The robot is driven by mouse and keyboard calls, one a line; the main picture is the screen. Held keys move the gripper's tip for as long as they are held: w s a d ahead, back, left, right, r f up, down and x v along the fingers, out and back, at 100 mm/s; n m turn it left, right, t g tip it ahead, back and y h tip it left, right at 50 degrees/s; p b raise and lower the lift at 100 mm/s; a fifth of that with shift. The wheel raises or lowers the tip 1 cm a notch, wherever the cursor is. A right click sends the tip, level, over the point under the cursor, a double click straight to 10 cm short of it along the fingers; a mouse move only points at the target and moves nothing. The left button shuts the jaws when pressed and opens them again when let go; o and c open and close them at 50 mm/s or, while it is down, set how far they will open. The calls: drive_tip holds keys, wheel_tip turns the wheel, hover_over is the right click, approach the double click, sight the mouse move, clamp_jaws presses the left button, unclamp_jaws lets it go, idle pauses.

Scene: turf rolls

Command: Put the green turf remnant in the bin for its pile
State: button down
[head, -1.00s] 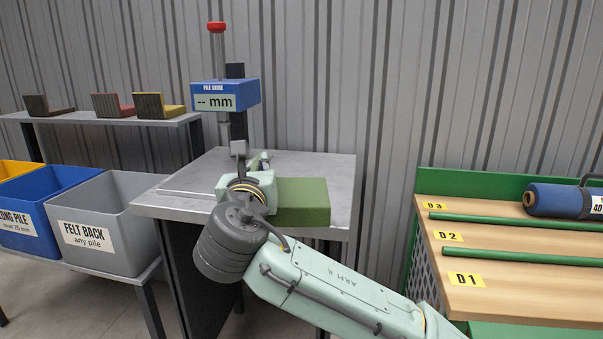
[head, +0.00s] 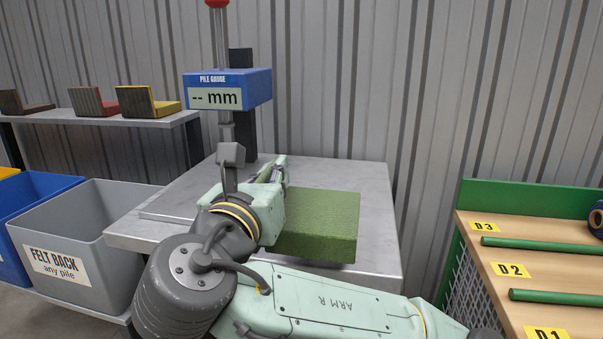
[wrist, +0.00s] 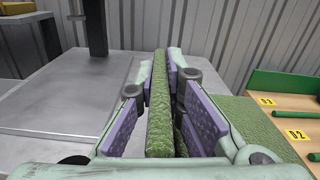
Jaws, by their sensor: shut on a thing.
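My gripper (head: 272,172) is over the grey metal table (head: 375,215), close to the pile gauge (head: 228,90), whose display reads "-- mm". In the wrist view my gripper (wrist: 160,110) has its purple pads shut on the green turf remnant (wrist: 158,95), seen as an upright green strip. A thick green turf slab (head: 320,225) shows just right of the gripper at the table; it also shows in the wrist view (wrist: 245,125). I cannot tell whether strip and slab are one piece. The arm hides part of the table.
A grey bin (head: 85,205) labelled FELT BACK any pile stands left of the table. A blue bin (head: 30,195) is beyond it, partly cut off. Sample pieces (head: 147,103) sit on a back shelf. A wooden rack (head: 520,280) marked D1 to D3 is at right.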

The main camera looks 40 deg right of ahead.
drive_tip(key=shift+w+d+p, duration=0.25)
drive_tip(key=shift+w+p, duration=0.05)
drive_tip(key=shift+w, duration=0.15)
drive_tip(key=p+x, duration=0.2)
drive_tip(key=p, duration=0.1)
drive_tip(key=shift+s+r, duration=0.1)
drive_tip(key=shift+r, duration=0.1)
drive_tip(key=w+p, duration=0.1)
drive_tip(key=p, duration=0.2)
drive_tip(key=shift+d+p, duration=0.3)
drive_tip(key=shift+d, duration=0.1)
drive_tip(key=shift+w+d+f+p, duration=0.3)
drive_tip(key=shift+w+d+f, duration=0.6)
drive_tip(key=shift+w+d, duration=0.35)
drive_tip(key=shift+w+d+f+p, duration=0.35)
drive_tip(key=shift+w+d+f, duration=0.7)
drive_tip(key=shift+w, duration=0.35)
drive_tip(key=shift+w+d+f+p, duration=0.3)
drive_tip(key=shift+w+d+f, duration=0.5)
drive_tip(key=shift+w+d, duration=0.5)
drive_tip(key=shift+f, duration=0.15)
drive_tip(key=shift+f+b, duration=0.15)
drive_tip(key=shift+b, duration=0.15)
drive_tip(key=c, duration=1.7)
unclamp_jaws()
